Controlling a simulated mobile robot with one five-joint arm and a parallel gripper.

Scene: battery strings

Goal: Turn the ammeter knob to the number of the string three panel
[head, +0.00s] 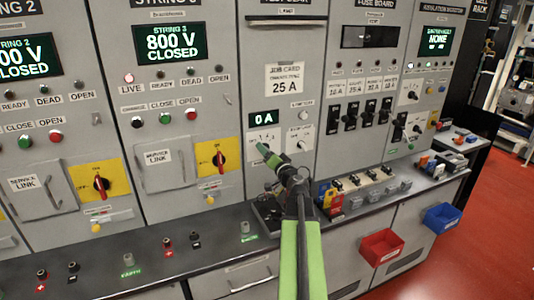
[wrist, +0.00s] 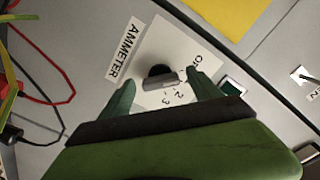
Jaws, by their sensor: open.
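The ammeter knob (wrist: 160,74) is a dark round knob with a grey grip bar, on a white plate (wrist: 150,48) labelled AMMETER. Off and numbers including 2 and 3 are printed beside it; I cannot tell which mark it points at. My gripper (wrist: 163,90) is open, with one green finger on each side of the knob and visible gaps. In the head view my gripper (head: 263,150) is in front of the ammeter plate (head: 256,136) and hides much of it. The string three panel (head: 178,100) has a screen (head: 168,43) reading STRING 3, 800 V CLOSED.
The ammeter display (head: 263,117) reads 0 A. A job card (head: 284,80) above it shows 25 A. Red-handled switches (head: 219,158) are on yellow plates to the left. Below my arm, a ledge (head: 215,225) carries posts and small parts. Red leads (wrist: 38,75) hang at the wrist view's left.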

